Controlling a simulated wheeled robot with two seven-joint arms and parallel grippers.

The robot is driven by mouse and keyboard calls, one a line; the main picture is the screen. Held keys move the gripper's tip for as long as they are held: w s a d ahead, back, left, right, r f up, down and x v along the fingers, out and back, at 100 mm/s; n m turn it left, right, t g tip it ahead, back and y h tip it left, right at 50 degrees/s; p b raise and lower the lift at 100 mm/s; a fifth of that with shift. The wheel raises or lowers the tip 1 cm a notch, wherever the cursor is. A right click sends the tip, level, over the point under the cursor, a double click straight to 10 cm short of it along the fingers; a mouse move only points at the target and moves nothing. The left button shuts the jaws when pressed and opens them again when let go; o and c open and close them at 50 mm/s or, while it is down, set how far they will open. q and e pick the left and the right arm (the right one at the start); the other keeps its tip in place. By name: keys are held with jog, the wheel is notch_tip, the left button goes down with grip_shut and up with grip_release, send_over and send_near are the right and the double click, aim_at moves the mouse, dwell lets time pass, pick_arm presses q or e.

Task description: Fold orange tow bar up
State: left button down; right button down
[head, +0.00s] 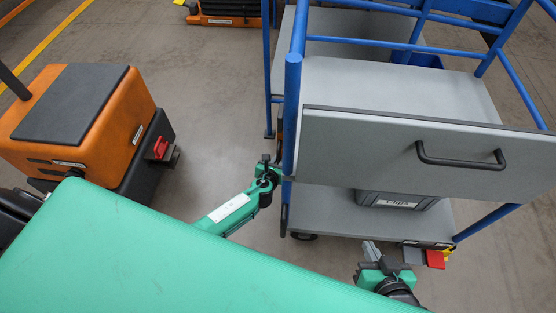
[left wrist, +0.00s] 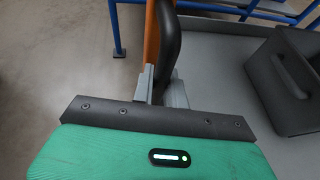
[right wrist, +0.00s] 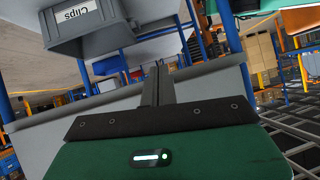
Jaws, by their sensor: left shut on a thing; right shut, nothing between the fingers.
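The orange tow bar (left wrist: 151,38) shows in the left wrist view as a narrow orange bar with a black handle loop (left wrist: 170,42) beside it. It looks roughly upright, close against the cart's edge. My left gripper (left wrist: 163,88) is shut on the lower part of the black loop. In the head view my left gripper (head: 277,172) is beside the cart's near-left blue post, which hides most of the bar. My right gripper (head: 370,248) is shut and empty, low in front of the cart's lower shelf; its closed fingers (right wrist: 158,86) also show in the right wrist view.
The blue-framed cart (head: 292,100) has a grey drawer front with a black handle (head: 460,158). A grey box labelled Clips (head: 397,200) is on its lower shelf. Red (head: 435,259) and grey pedals are at its lower right. An orange tugger (head: 135,105) stands left, with clear floor between.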

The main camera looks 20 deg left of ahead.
pick_arm(q)
jog(key=shift+d, duration=0.2)
jog(key=c, duration=1.4)
grip_release()
jog(key=shift+s, duration=0.1)
